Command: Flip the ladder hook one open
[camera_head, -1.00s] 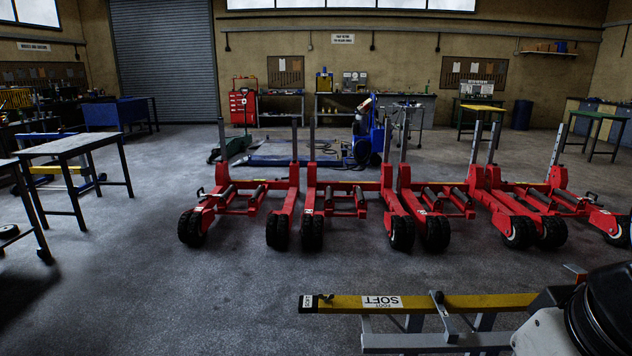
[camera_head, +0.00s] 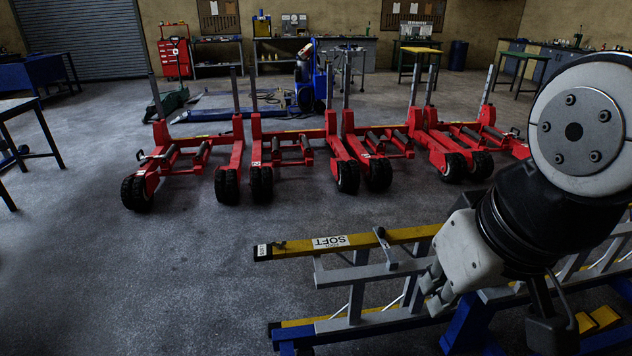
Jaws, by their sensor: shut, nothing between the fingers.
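The ladder lies on its side at the lower right, with a yellow rail (camera_head: 295,246) carrying a "SOFT" label and grey crosspieces. A small grey lever with a dark knob (camera_head: 384,247) stands across the yellow rail; it looks like a ladder hook, but I cannot tell which one it is. My gripper (camera_head: 431,293) is shut and empty, pointing down beside the grey bars, to the right of and below the lever. It appears apart from the lever; whether it touches a bar is unclear. My wrist and arm hide the ladder's right part.
A blue stand (camera_head: 468,322) shows beneath the ladder. Several red wheeled jacks (camera_head: 285,147) stand in a row beyond it. A table (camera_head: 22,107) is at the left edge. The floor left of the ladder is clear.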

